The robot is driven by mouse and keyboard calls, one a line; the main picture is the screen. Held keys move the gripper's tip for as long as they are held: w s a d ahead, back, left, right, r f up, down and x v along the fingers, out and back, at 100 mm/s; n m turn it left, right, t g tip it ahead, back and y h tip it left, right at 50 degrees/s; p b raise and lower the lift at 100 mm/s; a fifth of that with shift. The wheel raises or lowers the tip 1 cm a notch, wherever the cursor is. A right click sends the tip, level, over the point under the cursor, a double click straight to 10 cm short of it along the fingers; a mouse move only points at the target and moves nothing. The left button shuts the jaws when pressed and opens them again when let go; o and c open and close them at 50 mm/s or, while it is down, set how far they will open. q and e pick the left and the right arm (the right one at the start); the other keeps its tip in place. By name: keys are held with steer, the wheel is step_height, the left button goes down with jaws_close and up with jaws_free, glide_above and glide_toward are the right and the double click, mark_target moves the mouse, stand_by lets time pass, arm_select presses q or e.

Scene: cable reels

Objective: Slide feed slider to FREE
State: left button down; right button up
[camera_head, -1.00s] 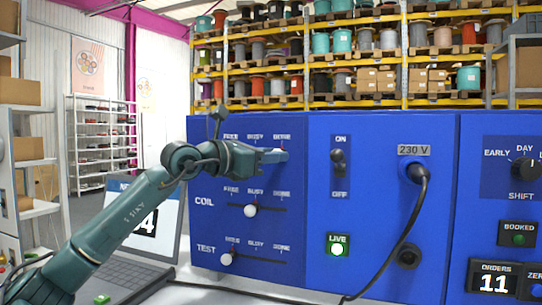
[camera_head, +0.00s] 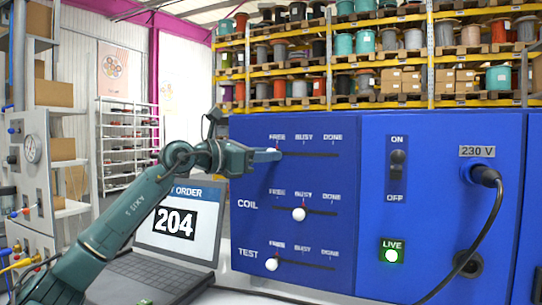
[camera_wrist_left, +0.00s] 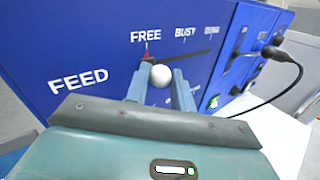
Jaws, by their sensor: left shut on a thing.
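The feed slider's white round knob (camera_wrist_left: 160,76) sits between the two blue-grey fingers of my left gripper (camera_wrist_left: 161,88) in the left wrist view. My left gripper is shut on it. The knob's red pointer is under the word FREE, at the left end of the slot. In the head view my left gripper (camera_head: 272,155) is at the top row of the blue panel (camera_head: 330,235), below FREE, and mostly hides the knob. The slot (camera_head: 315,155) runs clear to the right, under BUSY and DONE. My right gripper is not in view.
The COIL knob (camera_head: 299,214) is under BUSY and the TEST knob (camera_head: 272,264) is near FREE. A laptop (camera_head: 175,235) showing 204 stands left of the panel. A black cable (camera_head: 492,215) hangs from the 230 V socket. The green LIVE lamp (camera_head: 391,255) is lit.

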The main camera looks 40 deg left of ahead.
arm_select(q)
steer(key=shift+a, duration=0.15)
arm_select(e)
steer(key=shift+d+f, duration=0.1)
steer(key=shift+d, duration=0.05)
arm_select(q)
steer(key=c, duration=1.2)
jaws_free()
steer(key=shift+a, duration=0.15)
steer(key=shift+s, duration=0.1)
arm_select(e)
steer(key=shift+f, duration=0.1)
arm_select(q)
steer(key=b+v, duration=0.6)
steer(key=v, duration=0.7)
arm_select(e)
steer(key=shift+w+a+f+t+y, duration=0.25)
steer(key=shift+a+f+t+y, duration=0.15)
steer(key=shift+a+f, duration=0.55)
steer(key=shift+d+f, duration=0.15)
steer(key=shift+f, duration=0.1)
